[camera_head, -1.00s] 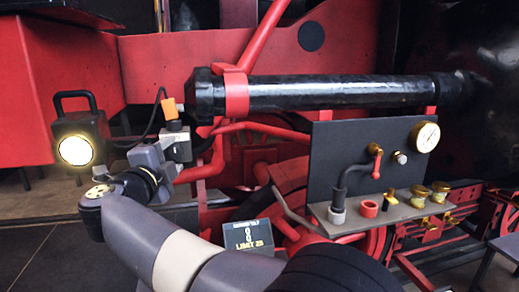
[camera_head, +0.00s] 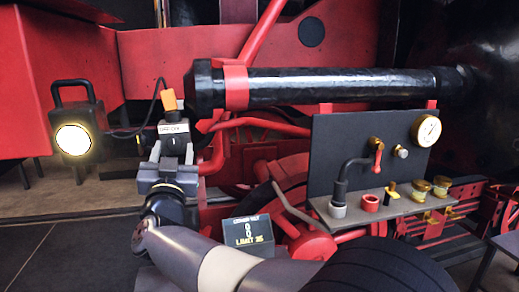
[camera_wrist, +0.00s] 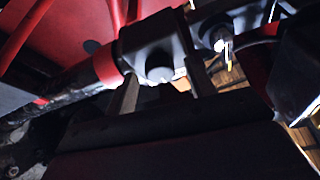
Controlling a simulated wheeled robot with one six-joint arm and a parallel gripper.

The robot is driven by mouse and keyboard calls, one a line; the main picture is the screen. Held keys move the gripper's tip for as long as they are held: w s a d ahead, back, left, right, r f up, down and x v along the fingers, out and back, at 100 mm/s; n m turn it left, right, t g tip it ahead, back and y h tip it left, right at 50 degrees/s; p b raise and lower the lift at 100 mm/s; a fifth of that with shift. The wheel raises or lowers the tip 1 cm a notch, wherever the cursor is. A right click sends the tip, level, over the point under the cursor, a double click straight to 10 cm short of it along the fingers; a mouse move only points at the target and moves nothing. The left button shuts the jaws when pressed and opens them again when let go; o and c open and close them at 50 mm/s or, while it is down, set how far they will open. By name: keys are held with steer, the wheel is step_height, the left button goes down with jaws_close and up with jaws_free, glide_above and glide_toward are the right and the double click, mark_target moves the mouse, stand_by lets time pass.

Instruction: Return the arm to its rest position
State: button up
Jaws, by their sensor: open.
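My gripper (camera_head: 172,155) is left of centre in the head view, pointing away from me at the end of my bent arm. Its two fingers are apart, and nothing shows held between them. In the wrist view the fingers (camera_wrist: 165,88) also stand apart. A small grey box with an orange top (camera_head: 173,136) shows just beyond the fingertips in the head view. I cannot tell whether they touch it.
A lit lamp (camera_head: 75,137) stands at left, with a dark cable running right. A black pipe (camera_head: 340,87) with a red band crosses above. A gauge panel (camera_head: 340,140) with valve and cups is at right. A small display box (camera_head: 248,238) sits beside my arm. Floor is clear at lower left.

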steer(key=n+y+p, duration=0.1)
steer(key=n, duration=0.1)
steer(key=n+y+p, duration=0.1)
steer(key=n, duration=0.2)
steer(key=shift+d+r+g+y, duration=0.15)
steer(key=shift+g+y, duration=0.15)
steer(key=shift+s+f+b, duration=0.25)
steer(key=shift+f+b, duration=0.1)
steer(key=shift+f, duration=0.05)
steer(key=shift+s+d, duration=0.2)
steer(key=shift+s, duration=0.3)
steer(key=shift+d, duration=0.1)
